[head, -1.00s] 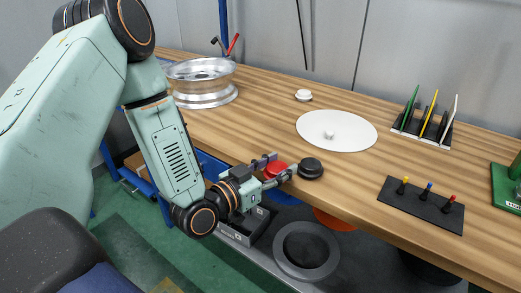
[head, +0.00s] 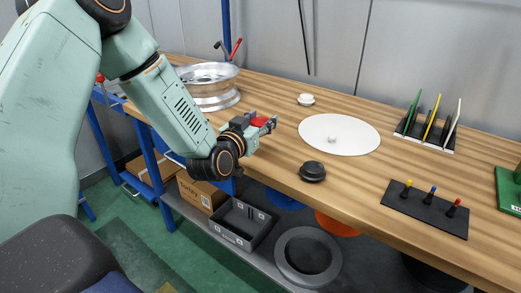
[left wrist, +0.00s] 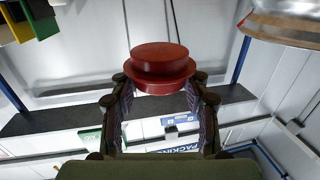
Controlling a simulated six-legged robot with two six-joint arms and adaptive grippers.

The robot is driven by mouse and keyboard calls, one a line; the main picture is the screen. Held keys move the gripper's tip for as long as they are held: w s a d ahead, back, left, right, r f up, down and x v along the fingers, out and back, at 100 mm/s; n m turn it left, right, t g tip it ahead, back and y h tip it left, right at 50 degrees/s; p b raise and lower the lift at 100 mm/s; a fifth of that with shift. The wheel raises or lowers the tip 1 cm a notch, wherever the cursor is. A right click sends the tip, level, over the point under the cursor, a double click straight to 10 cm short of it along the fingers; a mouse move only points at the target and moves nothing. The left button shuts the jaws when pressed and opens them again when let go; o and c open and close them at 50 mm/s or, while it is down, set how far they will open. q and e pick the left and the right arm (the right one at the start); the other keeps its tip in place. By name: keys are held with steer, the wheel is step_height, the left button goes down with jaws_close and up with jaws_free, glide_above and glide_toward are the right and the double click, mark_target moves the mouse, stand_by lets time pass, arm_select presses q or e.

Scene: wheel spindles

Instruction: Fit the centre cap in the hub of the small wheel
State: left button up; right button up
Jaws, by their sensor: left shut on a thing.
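My left gripper (head: 264,125) is shut on a red cap (head: 261,121) above the front part of the table. In the left wrist view the red cap (left wrist: 160,66), a round stepped piece with a wide flange, sits between the fingertips. A silver wheel (head: 212,101) lies flat at the table's back left, apart from the gripper; its hub is hard to make out. A black cap (head: 312,171) lies near the front edge and a white cap (head: 306,99) further back. My right gripper is not in view.
A white disc (head: 339,135) with a centre knob lies mid-table. A black board with coloured pegs (head: 425,209) and a rack of coloured plates (head: 428,127) stand at right. A grey bin (head: 240,223) and a dark ring (head: 307,256) are on the shelf below.

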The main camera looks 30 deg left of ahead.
mark_target(261, 153)
arm_select(q)
step_height(261, 153, down, 2)
steer(key=shift+f+b, duration=0.25)
steer(key=shift+b, duration=0.05)
step_height(261, 153, down, 4)
steer(key=shift+f+b, duration=0.1)
steer(key=shift+b, duration=0.55)
steer(key=shift+f, duration=0.2)
steer(key=shift+r, duration=0.1)
steer(key=o, duration=0.9)
steer(key=shift+o, duration=0.3)
